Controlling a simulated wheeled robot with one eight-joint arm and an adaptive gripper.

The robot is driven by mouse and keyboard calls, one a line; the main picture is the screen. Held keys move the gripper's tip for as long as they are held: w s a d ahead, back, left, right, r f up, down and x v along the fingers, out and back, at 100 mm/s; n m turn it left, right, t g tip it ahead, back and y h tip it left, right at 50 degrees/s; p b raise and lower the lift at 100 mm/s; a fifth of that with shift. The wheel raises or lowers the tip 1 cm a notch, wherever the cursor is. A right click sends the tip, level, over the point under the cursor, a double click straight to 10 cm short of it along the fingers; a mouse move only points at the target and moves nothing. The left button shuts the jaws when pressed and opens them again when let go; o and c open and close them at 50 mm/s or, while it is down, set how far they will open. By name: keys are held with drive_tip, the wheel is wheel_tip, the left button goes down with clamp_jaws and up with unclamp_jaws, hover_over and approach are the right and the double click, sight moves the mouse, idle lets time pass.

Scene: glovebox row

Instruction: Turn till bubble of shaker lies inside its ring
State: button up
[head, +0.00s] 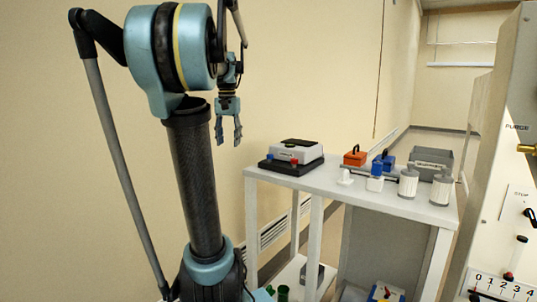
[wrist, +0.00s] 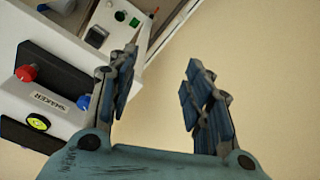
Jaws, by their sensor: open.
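The shaker (head: 297,150) is a white and grey unit on a black base, at the left end of the white table. In the wrist view its labelled edge (wrist: 60,104) shows at the left, with a red knob (wrist: 26,73) and a blue knob (wrist: 83,102). A yellow-green bubble level (wrist: 38,122) sits near its corner; the bubble is too small to place surely against its ring. My gripper (head: 229,138) is open and empty, raised to the left of the shaker in the head view. Its spread fingers (wrist: 160,92) touch nothing I can see.
The white table (head: 330,188) also bears an orange box (head: 355,156), a blue box (head: 383,162), a grey bin (head: 432,163) and white canisters (head: 408,183) to the right. A panel (head: 510,190) with a brass fitting stands at far right. The wall (head: 310,70) is behind.

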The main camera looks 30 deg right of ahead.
drive_tip(key=w+d+r+m, duration=0.3)
drive_tip(key=d+r, duration=0.2)
drive_tip(key=d, duration=0.6)
wheel_tip(320, 180, up, 3)
drive_tip(key=m, duration=0.2)
hover_over(270, 151)
drive_tip(key=s+a, duration=0.2)
drive_tip(key=s, duration=0.1)
drive_tip(key=shift+g, duration=0.3)
wheel_tip(270, 151, down, 17)
drive_tip(key=shift+s+a+r, duration=0.1)
drive_tip(key=c, duration=1.1)
